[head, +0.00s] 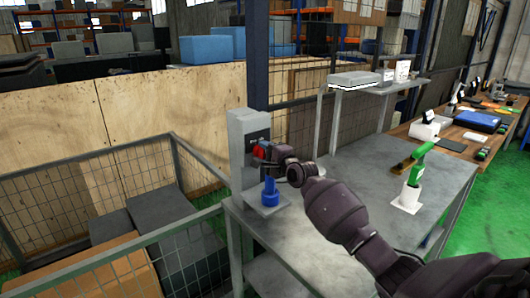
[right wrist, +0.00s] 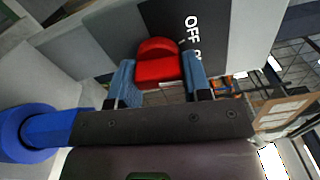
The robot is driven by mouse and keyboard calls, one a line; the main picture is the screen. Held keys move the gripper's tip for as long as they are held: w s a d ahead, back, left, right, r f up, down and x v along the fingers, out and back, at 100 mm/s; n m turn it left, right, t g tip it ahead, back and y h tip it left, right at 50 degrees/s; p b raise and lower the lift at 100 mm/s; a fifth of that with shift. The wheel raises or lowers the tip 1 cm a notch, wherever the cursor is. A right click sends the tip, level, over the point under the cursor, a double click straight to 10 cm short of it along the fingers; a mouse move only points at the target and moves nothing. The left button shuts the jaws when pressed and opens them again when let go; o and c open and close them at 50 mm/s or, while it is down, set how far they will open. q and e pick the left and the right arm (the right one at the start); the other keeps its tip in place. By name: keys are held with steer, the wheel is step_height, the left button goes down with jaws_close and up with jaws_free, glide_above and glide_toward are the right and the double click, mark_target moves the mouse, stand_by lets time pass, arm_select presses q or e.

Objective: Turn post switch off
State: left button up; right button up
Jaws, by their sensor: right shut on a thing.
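A grey post (head: 243,150) stands at the near-left corner of a grey workbench. A red switch knob (head: 259,152) is on its dark front panel. In the right wrist view the red knob (right wrist: 158,65) lies between the two blue-padded fingers of my right gripper (right wrist: 161,75), which is shut on it. White "OFF" lettering (right wrist: 192,27) is on the panel beside the knob; the lettering past it is partly hidden by a finger. In the head view my right gripper (head: 266,155) reaches the post from the right. My left gripper is not in view.
A blue upright part (head: 270,192) stands just below my right gripper. A green-handled tool (head: 416,170) in a white holder (head: 408,198) is farther right on the grey workbench (head: 300,238). Wire-mesh fencing (head: 150,185) is at the left. The bench's front middle is clear.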

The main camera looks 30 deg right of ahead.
steer(key=n+p, duration=0.1)
steer(key=n, duration=0.3)
steer(key=shift+r, duration=0.1)
steer(key=shift+n, duration=0.7)
steer(key=o, duration=0.9)
steer(key=s, duration=1)
steer(key=shift+s+d+p, duration=0.35)
steer(key=shift+s+d, duration=0.05)
